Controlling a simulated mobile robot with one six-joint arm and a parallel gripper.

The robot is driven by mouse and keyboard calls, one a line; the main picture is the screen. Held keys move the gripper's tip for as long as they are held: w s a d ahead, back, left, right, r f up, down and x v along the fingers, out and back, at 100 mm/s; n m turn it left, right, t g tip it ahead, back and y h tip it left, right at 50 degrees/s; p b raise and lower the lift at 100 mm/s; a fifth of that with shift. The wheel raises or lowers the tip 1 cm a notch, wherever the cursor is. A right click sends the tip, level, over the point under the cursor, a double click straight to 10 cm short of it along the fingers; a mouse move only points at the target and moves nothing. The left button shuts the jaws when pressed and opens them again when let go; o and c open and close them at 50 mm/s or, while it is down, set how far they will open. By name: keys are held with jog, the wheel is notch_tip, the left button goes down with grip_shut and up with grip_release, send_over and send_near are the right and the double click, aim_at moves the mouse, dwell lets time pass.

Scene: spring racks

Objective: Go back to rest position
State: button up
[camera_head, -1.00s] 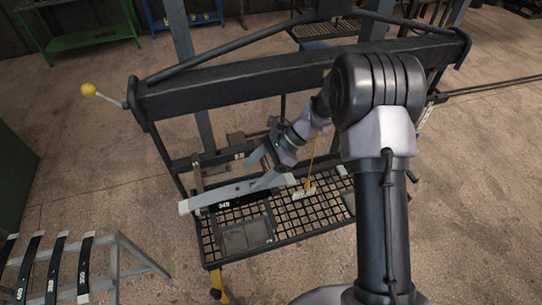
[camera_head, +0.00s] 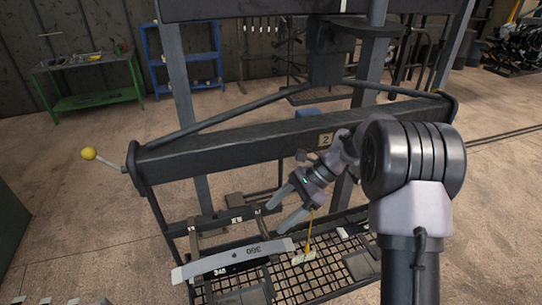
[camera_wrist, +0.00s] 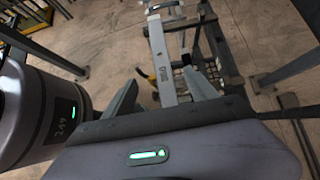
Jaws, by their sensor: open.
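My gripper (camera_head: 282,208) is open and empty, with its two fingers apart, above and to the right of a grey spring leaf marked 360 (camera_head: 234,256). The leaf lies across the rack (camera_head: 318,285), over a dark leaf marked 340 (camera_head: 221,271). In the wrist view, the grey leaf (camera_wrist: 158,50) shows beyond the spread fingers (camera_wrist: 160,95), with a visible gap at the near end. My arm comes in from the right over the rack's dark crossbeam.
The dark crossbeam (camera_head: 250,137) and a lever with a yellow knob (camera_head: 89,154) stand near the arm. A green table (camera_head: 95,92) and a blue shelf (camera_head: 190,60) stand at the back. Open floor lies to the left.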

jog(key=s+d+f+n+t+h+b, duration=0.2)
jog(key=s+f+b, duration=0.6)
jog(key=s+b, duration=0.4)
jog(key=s+d+f+n+t+h+b, duration=0.1)
jog(key=s+f+n+t+h+b, duration=0.3)
jog(key=s+b, duration=0.9)
notch_tip(320, 180, down, 6)
jog(key=n+t+b, duration=0.2)
jog(key=n+b, duration=0.2)
jog(key=b, duration=0.2)
jog(key=shift+d+r+n+h+b, duration=0.2)
jog(key=shift+d+n+h+b, duration=0.1)
jog(key=shift+d+n, duration=0.1)
